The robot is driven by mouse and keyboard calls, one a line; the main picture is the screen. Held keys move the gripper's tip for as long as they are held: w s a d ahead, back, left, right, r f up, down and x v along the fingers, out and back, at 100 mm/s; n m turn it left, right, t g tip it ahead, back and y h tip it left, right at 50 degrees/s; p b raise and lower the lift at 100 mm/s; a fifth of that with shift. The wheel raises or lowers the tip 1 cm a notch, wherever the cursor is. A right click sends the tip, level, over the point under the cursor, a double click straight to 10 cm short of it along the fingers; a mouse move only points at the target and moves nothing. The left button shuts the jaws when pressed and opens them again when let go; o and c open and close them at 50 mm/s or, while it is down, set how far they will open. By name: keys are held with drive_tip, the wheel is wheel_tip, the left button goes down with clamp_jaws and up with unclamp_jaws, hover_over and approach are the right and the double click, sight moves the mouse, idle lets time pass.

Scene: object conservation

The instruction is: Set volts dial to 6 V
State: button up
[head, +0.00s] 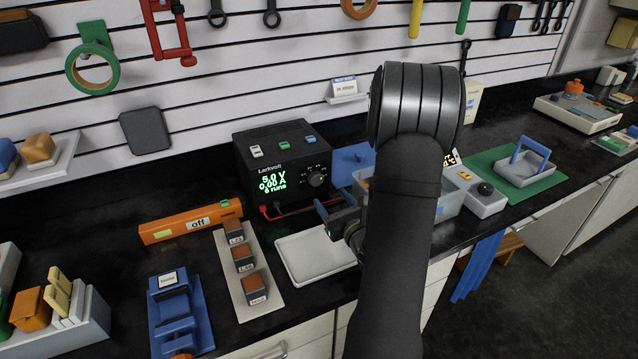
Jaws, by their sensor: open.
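The black power supply (252,150) stands on the dark counter against the slatted wall, left of my arm. Its green display (272,183) reads 5.0 V, 0.00 A and 6 runs. The round black volts dial (316,180) is on the right of its front face, with small marks around it; its pointer is too small to read. My gripper (333,204) is open, with blue fingers, just below and in front of the dial and apart from it. Part of my gripper is hidden behind my arm.
Red and black leads (267,212) come out at the supply's lower front. A white tray (305,262) lies below my gripper. A board with several labelled blocks (238,285) and an orange bar marked "off" (165,230) are left. A translucent bin (450,200) is right of my arm.

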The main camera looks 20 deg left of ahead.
sight(317, 181)
drive_tip(key=x, duration=0.9)
drive_tip(key=c, duration=1)
